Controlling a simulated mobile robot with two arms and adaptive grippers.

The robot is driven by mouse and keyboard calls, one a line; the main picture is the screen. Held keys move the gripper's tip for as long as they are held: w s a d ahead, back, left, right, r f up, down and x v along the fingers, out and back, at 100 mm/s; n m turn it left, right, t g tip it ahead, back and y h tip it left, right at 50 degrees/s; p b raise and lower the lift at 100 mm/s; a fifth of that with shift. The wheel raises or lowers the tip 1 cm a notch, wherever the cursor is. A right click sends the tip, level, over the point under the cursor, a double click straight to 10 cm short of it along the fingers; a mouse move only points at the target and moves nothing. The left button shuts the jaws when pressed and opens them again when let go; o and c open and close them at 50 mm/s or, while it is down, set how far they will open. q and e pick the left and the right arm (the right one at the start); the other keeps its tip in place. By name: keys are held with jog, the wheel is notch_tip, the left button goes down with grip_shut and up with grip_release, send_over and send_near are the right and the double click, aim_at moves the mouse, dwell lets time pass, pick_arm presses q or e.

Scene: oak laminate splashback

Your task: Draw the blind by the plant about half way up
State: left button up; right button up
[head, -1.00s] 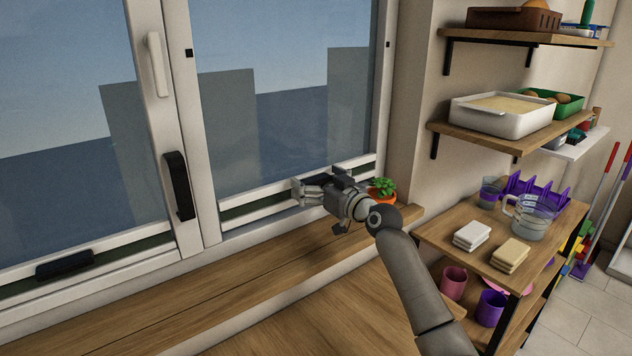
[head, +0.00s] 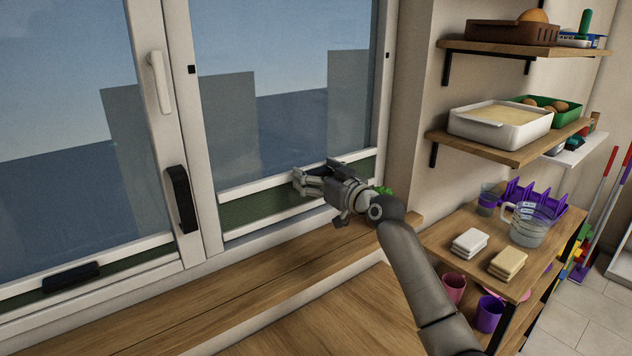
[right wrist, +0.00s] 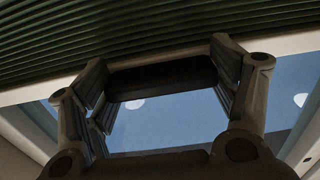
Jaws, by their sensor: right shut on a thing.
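The blind by the plant is a dark green pleated band (head: 255,211) low in the right window pane, topped by a white rail (head: 243,188). It rises from the bottom of the pane and covers only a low strip. In the right wrist view its pleats (right wrist: 110,35) and a dark handle (right wrist: 160,78) on the rail show. My right gripper (head: 301,182) is shut on that handle, which lies between its fingers in the wrist view. The plant (head: 383,190) is mostly hidden behind my right wrist; only some leaves show. My left gripper is not in view.
The left pane has its own low blind with a dark handle (head: 71,276). A window handle (head: 159,82) and a black grip (head: 181,199) sit on the frame between the panes. The wooden sill (head: 190,290) is clear. Shelves and a loaded side table (head: 470,268) stand right.

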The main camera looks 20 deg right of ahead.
notch_tip(320, 180, up, 27)
jog(key=p, duration=1.3)
jog(key=shift+f, duration=0.15)
jog(key=o, duration=1.4)
jog(key=shift+c, duration=0.2)
jog(key=shift+o, duration=0.3)
jog(key=shift+f, duration=0.1)
jog(key=shift+f, duration=0.1)
jog(key=v, duration=1.2)
